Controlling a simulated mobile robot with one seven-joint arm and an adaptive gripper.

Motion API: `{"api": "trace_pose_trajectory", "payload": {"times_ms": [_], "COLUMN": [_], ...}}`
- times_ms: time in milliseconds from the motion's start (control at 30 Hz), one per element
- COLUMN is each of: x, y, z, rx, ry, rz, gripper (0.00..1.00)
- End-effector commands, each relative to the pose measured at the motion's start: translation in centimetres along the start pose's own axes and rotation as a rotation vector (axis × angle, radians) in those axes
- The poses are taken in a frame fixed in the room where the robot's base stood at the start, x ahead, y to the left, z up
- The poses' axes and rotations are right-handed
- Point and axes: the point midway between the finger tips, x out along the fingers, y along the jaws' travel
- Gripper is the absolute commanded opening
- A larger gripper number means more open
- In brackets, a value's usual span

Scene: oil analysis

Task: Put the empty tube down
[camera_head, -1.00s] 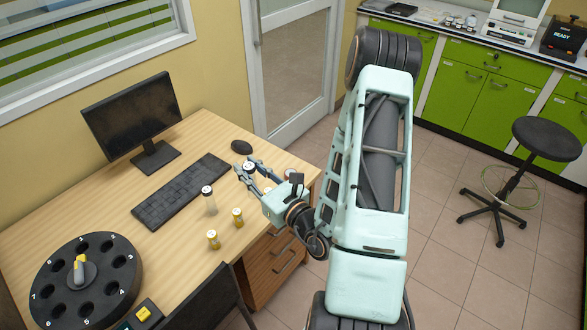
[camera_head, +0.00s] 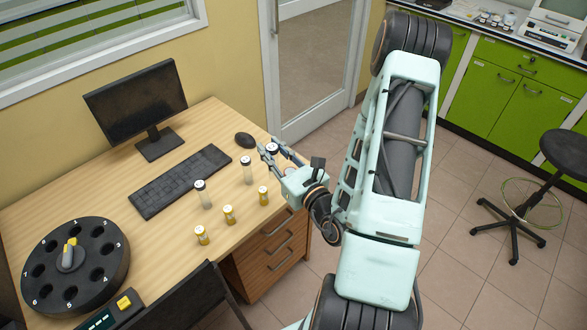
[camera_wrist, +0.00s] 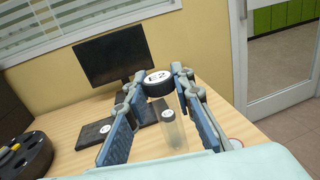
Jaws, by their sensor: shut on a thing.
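My gripper (camera_head: 267,149) is shut on a tube with a black-sided, white-topped cap (camera_head: 272,147) above the desk's right end. In the wrist view the cap (camera_wrist: 158,77) reads E2 and sits between the fingertips. I cannot tell whether its lower end touches the desk, as my gripper hides it in the head view.
Several short yellow vials stand along the desk's front side, one of them in the middle (camera_head: 229,215). A black numbered carousel (camera_head: 100,285) stands at left. The desk's right edge is close to my gripper.

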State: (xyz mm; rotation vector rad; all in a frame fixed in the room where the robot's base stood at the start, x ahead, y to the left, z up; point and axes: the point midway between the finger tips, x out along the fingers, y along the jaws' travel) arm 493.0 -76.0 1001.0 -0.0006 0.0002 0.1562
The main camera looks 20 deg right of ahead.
Motion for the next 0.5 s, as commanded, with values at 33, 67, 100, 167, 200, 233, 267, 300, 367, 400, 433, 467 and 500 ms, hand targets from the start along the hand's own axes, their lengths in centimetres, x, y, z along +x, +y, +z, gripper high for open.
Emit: {"api": "trace_pose_trajectory", "payload": {"times_ms": [33, 67, 100, 167, 200, 233, 267, 300, 367, 400, 433, 467, 500], "x": [0.0, 0.0, 0.0, 0.0, 0.1, 0.2, 0.3, 0.5, 0.7, 0.8, 0.9, 1.0, 1.1], "y": [-0.1, -0.1, -0.1, -0.2, -0.3, -0.4, -0.5, -0.7, -1.0, -1.2, -1.3, -1.4, -1.6], "z": [0.0, 0.0, 0.0, -0.2, -0.3, -0.5, -0.6, -0.8, -1.1, -1.2, -1.2, -1.3, -1.4], "rx": [0.0, 0.0, 0.0, -0.001, -0.002, -0.002, -0.002, -0.004, -0.004, -0.005, -0.005, -0.004, -0.005], "ry": [0.0, 0.0, 0.0, -0.001, -0.002, -0.002, -0.002, -0.004, -0.004, -0.004, -0.005, -0.004, -0.004], "rz": [-0.002, -0.002, -0.003, -0.003, -0.003, -0.003, -0.002, -0.002, -0.002, -0.002, -0.003, -0.003, -0.003], "gripper": [0.12, 0.12, 0.12, 0.12, 0.12, 0.12, 0.12, 0.12, 0.12, 0.12, 0.12, 0.12, 0.12]}}
